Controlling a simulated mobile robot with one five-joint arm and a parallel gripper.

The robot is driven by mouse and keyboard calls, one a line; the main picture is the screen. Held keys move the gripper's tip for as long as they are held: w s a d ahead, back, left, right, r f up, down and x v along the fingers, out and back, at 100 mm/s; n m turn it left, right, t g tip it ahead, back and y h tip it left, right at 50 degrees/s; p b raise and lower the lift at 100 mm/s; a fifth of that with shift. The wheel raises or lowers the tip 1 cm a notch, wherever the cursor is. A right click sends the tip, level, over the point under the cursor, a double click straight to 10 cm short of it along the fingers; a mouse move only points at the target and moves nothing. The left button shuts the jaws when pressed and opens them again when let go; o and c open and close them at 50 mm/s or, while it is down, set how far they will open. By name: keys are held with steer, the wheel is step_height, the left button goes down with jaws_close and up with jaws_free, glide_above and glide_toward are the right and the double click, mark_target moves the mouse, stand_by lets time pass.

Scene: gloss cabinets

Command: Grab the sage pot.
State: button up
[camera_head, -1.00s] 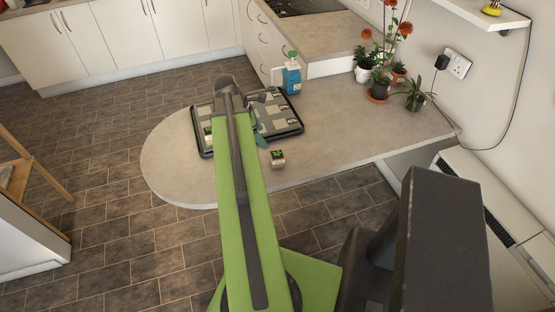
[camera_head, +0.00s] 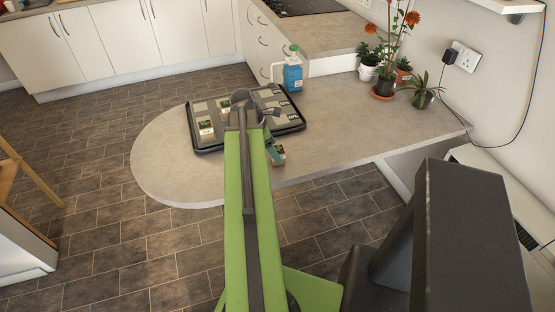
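The tray holds several pale squares. A blue bottle (camera_head: 292,73) stands behind it. Potted plants, one with orange flowers (camera_head: 411,18), stand at the back right by the wall. The counter's rounded left end (camera_head: 158,160) is clear.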

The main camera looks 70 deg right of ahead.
steer(key=b+x, duration=0.4)
steer(key=x, duration=0.1)
steer(key=shift+w+d+f, duration=0.1)
steer(key=shift+d+f, duration=0.05)
steer(key=shift+r, duration=0.2)
steer(key=c, duration=1.5)
steer(key=shift+c, duration=0.2)
steer(key=shift+r, duration=0.1)
